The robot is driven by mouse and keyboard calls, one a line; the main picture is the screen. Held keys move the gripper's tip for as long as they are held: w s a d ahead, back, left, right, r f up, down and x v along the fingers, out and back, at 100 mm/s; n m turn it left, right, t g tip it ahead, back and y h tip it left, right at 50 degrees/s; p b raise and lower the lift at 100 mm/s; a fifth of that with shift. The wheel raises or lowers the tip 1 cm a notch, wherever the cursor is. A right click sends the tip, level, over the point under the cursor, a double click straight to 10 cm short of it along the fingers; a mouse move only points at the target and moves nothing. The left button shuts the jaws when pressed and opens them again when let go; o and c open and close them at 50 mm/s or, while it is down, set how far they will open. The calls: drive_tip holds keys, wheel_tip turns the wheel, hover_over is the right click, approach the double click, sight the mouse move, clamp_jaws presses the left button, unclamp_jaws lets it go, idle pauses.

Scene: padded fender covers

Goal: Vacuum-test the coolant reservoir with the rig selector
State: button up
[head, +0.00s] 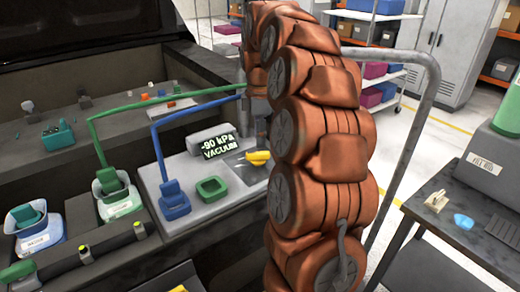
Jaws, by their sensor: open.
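The test rig (150,182) is a light panel with a display (220,143) reading "-90 kPa VACUUM". Its yellow selector (258,157) sits on a grey plate, its handle roughly sideways. A green hose (150,104) runs from the rig's back to a green fitting (108,181) on a white reservoir (120,205), whose label is too small to read. A blue hose (157,145) ends at a blue fitting (174,200) on the panel. An empty green holder (212,189) lies beside it. My gripper (260,134) is above the selector, open, and partly hidden by my orange arm.
A second reservoir (39,238) with bluish liquid and a green cap stands at left. Small parts lie on the rear ledge (110,120). At right, a dark cart (450,235) carries a green-grey machine (493,160). A grey metal rail (420,110) curves behind my arm.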

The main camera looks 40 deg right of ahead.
sight(260, 153)
drive_tip(key=shift+f+p, duration=0.75)
drive_tip(key=shift+f, duration=2)
clamp_jaws()
